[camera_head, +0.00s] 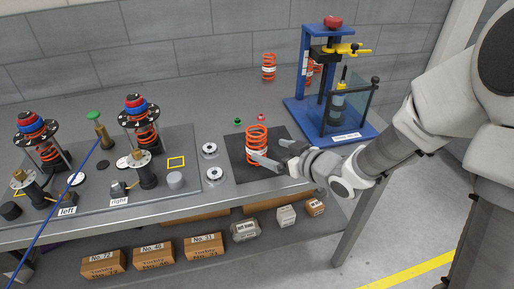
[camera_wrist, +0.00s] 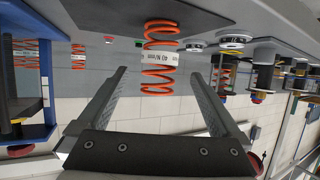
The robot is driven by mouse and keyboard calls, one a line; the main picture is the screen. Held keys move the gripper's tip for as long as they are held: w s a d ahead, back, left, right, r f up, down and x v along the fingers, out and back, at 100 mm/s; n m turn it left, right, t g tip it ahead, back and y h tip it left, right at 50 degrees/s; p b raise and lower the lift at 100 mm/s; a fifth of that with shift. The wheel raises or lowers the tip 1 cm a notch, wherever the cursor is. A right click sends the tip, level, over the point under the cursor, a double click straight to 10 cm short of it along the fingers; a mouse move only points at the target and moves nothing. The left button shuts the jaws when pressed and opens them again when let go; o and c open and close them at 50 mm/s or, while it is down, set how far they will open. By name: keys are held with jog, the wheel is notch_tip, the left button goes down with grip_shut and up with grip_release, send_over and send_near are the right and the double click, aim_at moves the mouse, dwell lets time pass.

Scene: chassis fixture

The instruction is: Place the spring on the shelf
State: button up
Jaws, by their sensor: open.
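An orange coil spring (camera_head: 256,134) with a white label band stands upright on a black mat (camera_head: 236,170) on the table. My gripper (camera_head: 272,160) is open at the spring's lower right in the head view, one finger overlapping its lower coils. In the wrist view the spring (camera_wrist: 160,58) shows between the two spread fingers of my gripper (camera_wrist: 160,84). I see no finger clearly touching it. The lower shelf (camera_head: 215,228) under the table holds several labelled boxes.
A blue press (camera_head: 345,130) with a clear guard stands right of the mat. More orange springs (camera_head: 268,66) stand at the back. Two spring assemblies and small parts sit on the grey board (camera_head: 190,150) at left. Metal rings (camera_head: 210,150) lie left of the mat.

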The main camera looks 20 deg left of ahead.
aim_at(262, 144)
jog(key=x, duration=0.5)
jog(key=b+x, duration=0.1)
jog(key=x, duration=0.1)
jog(key=shift+w+a+r, duration=0.25)
jog(key=shift+a, duration=0.05)
jog(key=shift+r, duration=0.1)
grip_shut()
